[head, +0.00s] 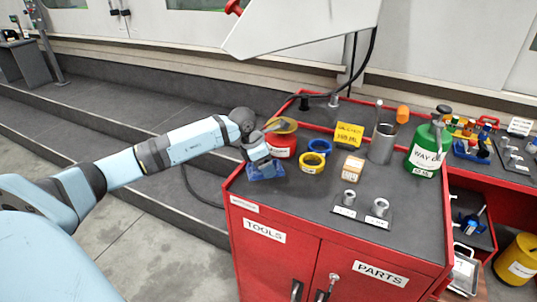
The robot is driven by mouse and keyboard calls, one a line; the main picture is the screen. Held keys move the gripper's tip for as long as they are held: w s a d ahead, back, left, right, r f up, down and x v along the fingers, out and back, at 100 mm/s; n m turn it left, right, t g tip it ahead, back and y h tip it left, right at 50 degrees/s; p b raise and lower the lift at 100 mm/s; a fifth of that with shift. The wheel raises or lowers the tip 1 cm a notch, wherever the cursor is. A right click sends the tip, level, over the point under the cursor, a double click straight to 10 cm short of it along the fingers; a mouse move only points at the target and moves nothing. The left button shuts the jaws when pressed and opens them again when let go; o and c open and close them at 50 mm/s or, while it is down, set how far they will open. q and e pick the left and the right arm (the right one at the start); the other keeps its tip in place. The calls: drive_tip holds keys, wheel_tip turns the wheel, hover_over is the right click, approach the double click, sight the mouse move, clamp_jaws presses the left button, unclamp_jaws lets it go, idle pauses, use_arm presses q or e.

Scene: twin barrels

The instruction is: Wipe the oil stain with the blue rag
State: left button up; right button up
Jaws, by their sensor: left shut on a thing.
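My left gripper (260,157) reaches in from the left over the left corner of the red cabinet's dark top (300,200). It points down and is shut on the blue rag (265,172). The rag is bunched under the fingers at the cabinet top, near its left edge. I cannot tell how firmly it touches the surface. I see no oil stain; any stain under the rag or gripper is hidden. My right gripper is not in view.
A red can (281,146) with a tan top stands just behind the gripper. Tape rolls (313,162), a small carton (352,167), metal parts (349,199), a grey cylinder (382,144) and a green "WAY" bottle (426,150) stand to the right. The front middle top is clear.

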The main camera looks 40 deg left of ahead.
use_arm(q)
drive_tip(key=shift+r+p, duration=0.35)
drive_tip(key=shift+r, duration=1.15)
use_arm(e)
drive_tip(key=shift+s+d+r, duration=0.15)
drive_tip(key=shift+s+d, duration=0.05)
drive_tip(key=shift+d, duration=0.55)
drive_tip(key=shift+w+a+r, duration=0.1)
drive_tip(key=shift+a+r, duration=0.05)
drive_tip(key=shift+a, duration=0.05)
